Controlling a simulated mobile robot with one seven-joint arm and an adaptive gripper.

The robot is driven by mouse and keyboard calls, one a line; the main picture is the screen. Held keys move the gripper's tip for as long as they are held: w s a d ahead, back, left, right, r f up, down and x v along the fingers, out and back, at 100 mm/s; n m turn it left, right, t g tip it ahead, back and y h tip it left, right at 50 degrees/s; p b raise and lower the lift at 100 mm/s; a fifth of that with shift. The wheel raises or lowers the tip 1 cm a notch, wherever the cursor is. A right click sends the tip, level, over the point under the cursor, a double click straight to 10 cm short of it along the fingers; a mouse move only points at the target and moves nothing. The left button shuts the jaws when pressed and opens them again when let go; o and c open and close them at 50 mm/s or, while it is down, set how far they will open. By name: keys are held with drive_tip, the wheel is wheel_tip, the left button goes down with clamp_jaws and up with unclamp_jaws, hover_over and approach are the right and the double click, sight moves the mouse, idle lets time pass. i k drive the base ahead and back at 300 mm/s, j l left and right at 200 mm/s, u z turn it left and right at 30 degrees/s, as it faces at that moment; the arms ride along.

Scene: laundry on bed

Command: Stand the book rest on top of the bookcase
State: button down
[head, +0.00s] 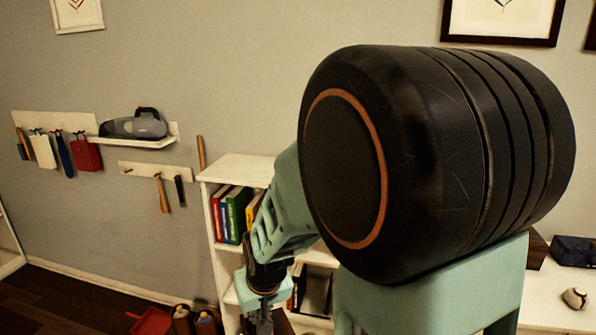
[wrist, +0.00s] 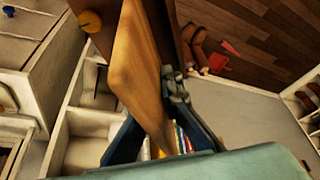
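The wooden book rest (wrist: 140,70) fills the middle of the wrist view as tilted tan and darker brown boards. My gripper (wrist: 158,120) has its dark fingers on both sides of it and appears shut on it. In the head view my gripper (head: 264,318) is low, in front of the bookcase, partly cut off by the lower edge; only a bit of brown shows beside it. The white bookcase (head: 238,168) stands against the wall. The left part of its top looks bare; my arm hides much of the rest.
Coloured books (head: 232,212) stand on the bookcase's upper shelf. A wall shelf (head: 150,141) with a handheld vacuum (head: 135,124) and hanging tools is at left. A red dustpan (head: 152,322) is on the floor. A dark box (head: 573,251) and a ball (head: 575,298) lie on a white surface at right.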

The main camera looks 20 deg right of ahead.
sight(270, 170)
drive_tip(key=i+z, duration=0.15)
drive_tip(key=z, duration=0.2)
drive_tip(key=i+j+z, duration=0.1)
drive_tip(key=z, duration=0.2)
drive_tip(key=i+j, duration=0.5)
drive_tip(key=i, duration=0.25)
